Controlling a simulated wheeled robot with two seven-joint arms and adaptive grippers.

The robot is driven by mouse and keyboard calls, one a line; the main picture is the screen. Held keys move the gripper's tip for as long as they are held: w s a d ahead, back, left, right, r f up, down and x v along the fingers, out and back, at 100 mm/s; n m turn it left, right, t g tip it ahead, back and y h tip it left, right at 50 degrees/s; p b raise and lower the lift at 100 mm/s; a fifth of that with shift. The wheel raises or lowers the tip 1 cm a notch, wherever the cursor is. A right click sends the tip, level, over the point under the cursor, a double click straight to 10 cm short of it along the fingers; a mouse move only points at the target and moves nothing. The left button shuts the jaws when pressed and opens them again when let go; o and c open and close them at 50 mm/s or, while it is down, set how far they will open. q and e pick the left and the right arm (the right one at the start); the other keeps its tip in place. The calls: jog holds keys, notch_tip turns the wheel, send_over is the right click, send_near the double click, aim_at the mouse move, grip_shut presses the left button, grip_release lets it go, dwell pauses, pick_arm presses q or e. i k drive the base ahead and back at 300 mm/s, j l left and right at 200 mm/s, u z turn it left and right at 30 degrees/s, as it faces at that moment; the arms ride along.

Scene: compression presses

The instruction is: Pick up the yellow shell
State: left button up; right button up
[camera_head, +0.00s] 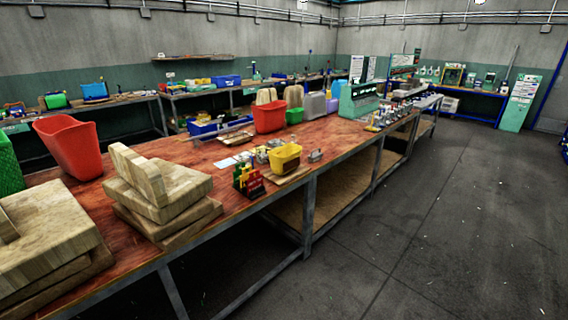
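A yellow open-topped shell, shaped like a small bin (285,158), stands near the front edge of the long reddish-brown workbench (330,137), right of the picture's middle. It seems to rest on or beside a thin wooden board (291,176). Its open top faces up, and its inside is only partly visible. Neither of my grippers is in view, so nothing shows of what they hold.
Stacked wooden blocks (158,184) and a tall red bin (70,145) stand left on the bench. A small multicoloured rack (248,181) sits just left of the yellow shell, and another red bin (270,116) behind it. The grey floor (430,220) at right is clear.

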aim_at(282, 162)
jog(key=i+l+u, duration=0.2)
jog(key=i, duration=0.3)
jog(key=i+l+u, duration=0.2)
jog(key=i, duration=0.25)
jog(key=i+l+u, duration=0.2)
jog(key=i+l, duration=0.2)
